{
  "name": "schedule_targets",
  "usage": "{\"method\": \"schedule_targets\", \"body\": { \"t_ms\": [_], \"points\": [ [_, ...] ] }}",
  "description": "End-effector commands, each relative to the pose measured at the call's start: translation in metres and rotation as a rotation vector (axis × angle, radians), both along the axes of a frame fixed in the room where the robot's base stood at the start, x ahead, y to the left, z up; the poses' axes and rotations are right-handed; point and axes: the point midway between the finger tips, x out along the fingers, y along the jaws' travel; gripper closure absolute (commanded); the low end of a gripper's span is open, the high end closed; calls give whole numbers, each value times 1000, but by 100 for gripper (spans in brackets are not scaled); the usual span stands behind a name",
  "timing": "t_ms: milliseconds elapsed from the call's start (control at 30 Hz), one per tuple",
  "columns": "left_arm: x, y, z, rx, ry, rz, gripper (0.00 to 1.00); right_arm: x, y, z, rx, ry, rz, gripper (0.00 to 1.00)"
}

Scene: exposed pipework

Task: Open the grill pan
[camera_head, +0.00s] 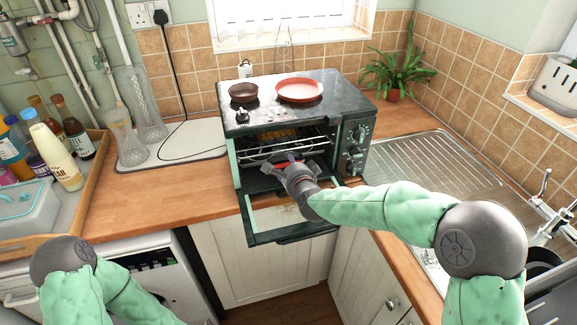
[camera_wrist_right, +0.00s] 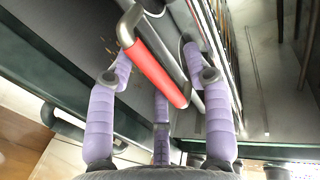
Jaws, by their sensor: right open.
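The small oven (camera_head: 365,135) stands on the wooden counter with its glass door (camera_head: 290,222) folded down. Inside its cavity are a wire rack (camera_head: 270,150) and, lower, the grill pan, largely hidden by my gripper. In the right wrist view a red handle (camera_wrist_right: 155,65) on a metal bracket, seemingly the grill pan's, lies between my purple fingers. My right gripper (camera_head: 285,163) is open at the oven mouth above the lowered door, its fingers (camera_wrist_right: 160,95) spread around the handle; contact cannot be told. My left gripper is out of view; only part of that arm shows.
A dark small pan (camera_head: 243,93) and a red pan (camera_head: 299,90) sit on the oven top. A sink (camera_head: 440,165) is to the right. A tray with bottles (camera_head: 95,200) and glass vases (camera_head: 150,105) stand left.

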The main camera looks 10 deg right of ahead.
Motion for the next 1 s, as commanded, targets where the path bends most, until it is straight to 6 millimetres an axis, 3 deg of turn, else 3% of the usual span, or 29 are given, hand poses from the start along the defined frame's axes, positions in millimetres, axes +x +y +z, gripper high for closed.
{"method": "schedule_targets", "body": {
  "t_ms": [33, 200, 467, 1000],
  "points": [
    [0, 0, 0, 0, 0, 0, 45, 0, 0, 0, 0, 0, 0, 52],
    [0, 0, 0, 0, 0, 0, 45, 0, 0, 0, 0, -1, 0, 96],
    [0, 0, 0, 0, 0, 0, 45, 0, -1, 4, 0, -7, -2, 96],
    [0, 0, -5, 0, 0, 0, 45, -26, -3, 9, 0, -18, -5, 96]
  ]
}}
